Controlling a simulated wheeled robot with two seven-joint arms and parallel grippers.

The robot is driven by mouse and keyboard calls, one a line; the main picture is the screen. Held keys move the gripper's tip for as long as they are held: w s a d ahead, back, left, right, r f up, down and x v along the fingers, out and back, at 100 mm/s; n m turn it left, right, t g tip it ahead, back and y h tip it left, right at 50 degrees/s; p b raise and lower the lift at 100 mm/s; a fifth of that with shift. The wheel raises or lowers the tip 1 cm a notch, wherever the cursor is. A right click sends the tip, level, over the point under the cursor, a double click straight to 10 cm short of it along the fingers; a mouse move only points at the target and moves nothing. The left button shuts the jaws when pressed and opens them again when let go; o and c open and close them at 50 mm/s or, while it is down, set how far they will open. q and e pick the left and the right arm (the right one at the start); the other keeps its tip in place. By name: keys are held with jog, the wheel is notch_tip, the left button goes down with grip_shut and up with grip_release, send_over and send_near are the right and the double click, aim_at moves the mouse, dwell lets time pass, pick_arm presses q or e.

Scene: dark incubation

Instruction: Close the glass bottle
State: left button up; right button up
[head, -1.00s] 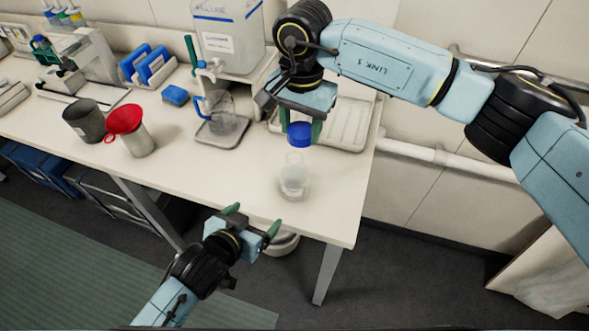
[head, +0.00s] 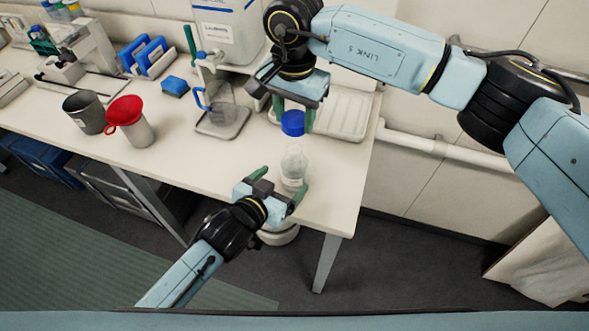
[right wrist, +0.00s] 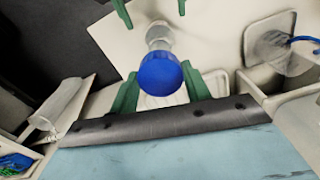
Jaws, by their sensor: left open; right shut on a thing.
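The clear glass bottle (head: 294,168) stands upright and uncapped near the front edge of the white bench. The blue cap (head: 292,123) is held between the fingers of my right gripper (head: 293,117), above and slightly behind the bottle's mouth, with a gap between them. In the right wrist view the cap (right wrist: 160,74) sits between the green fingers and partly covers the bottle (right wrist: 158,35). My left gripper (head: 281,184) is open and empty at the bench's front edge, its fingers pointing at the bottle, just short of it or beginning to straddle it.
A tray (head: 350,112) lies behind my right gripper. A dark tray with a clear vessel (head: 222,122) stands left of the bottle. A red funnel in a beaker (head: 126,112) and a grey cup (head: 84,112) are further left. The bench between is clear.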

pick_arm(q)
jog(key=x, duration=0.7)
jog(key=shift+w+d, duration=0.1)
jog(key=shift+d, duration=0.05)
jog(key=c, duration=1.4)
jog(key=shift+c, duration=0.4)
pick_arm(e)
send_over(294, 143)
jog(key=s, duration=0.2)
jog(key=shift+f, duration=2.55)
jog(key=shift+f, duration=0.85)
pick_arm(q)
jog(key=shift+f, duration=0.1)
pick_arm(e)
jog(key=shift+f, duration=0.55)
